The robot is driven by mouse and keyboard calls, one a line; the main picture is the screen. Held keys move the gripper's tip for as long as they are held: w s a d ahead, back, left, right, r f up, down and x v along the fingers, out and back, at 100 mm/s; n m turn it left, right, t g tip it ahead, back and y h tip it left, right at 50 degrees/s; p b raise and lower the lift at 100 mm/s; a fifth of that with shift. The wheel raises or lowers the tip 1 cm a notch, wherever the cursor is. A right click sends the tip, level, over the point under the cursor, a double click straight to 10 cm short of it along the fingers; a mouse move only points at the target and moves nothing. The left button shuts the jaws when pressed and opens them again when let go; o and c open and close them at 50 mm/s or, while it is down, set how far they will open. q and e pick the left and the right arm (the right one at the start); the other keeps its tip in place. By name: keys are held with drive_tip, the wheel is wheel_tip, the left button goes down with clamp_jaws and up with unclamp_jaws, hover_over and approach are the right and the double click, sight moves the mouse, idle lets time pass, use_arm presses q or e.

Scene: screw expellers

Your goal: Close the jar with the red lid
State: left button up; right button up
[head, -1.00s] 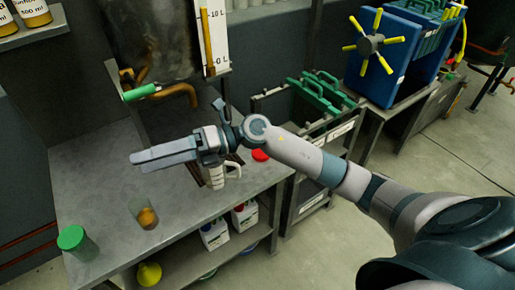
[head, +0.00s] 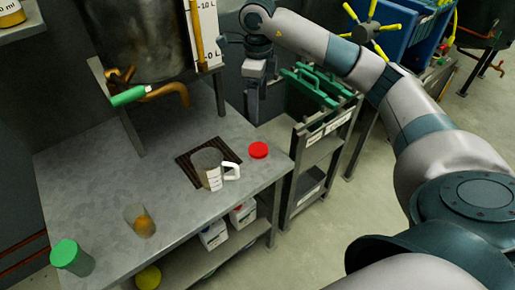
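A red lid (head: 258,150) lies flat on the metal table (head: 92,170), near its right edge. A small clear glass jar (head: 139,222) with something orange inside stands toward the front left of the table. No lid shows on it. A container with a green lid (head: 66,252) stands at the table's front left corner. My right gripper (head: 254,120) points down just behind the red lid, apart from it in the picture. I cannot tell how far its fingers are spread, and nothing shows held in it. My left gripper is out of view.
A measuring jug (head: 209,169) with a white handle stands on a dark grate left of the lid. A tank with a green-handled tap (head: 128,96) stands at the back. A rack with green-handled items (head: 318,85) is beside the table. White bottles (head: 213,235) sit underneath.

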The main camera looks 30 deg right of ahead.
drive_tip(key=p, duration=0.2)
hover_over(258, 148)
wheel_tip(258, 148, down, 11)
drive_tip(key=shift+s+a, duration=0.1)
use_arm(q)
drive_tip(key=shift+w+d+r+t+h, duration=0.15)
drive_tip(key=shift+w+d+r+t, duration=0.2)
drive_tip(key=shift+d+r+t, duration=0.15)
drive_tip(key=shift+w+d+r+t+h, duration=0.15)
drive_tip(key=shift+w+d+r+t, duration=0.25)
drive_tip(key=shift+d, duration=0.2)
use_arm(e)
drive_tip(key=shift+f, duration=0.65)
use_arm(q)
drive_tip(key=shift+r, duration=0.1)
use_arm(e)
drive_tip(key=shift+f, duration=0.1)
drive_tip(key=shift+f+p, duration=0.25)
drive_tip(key=shift+p, duration=0.15)
wheel_tip(258, 148, down, 4)
drive_tip(key=shift+r+p, duration=0.1)
drive_tip(key=shift+p, duration=0.6)
drive_tip(key=shift+f, duration=0.35)
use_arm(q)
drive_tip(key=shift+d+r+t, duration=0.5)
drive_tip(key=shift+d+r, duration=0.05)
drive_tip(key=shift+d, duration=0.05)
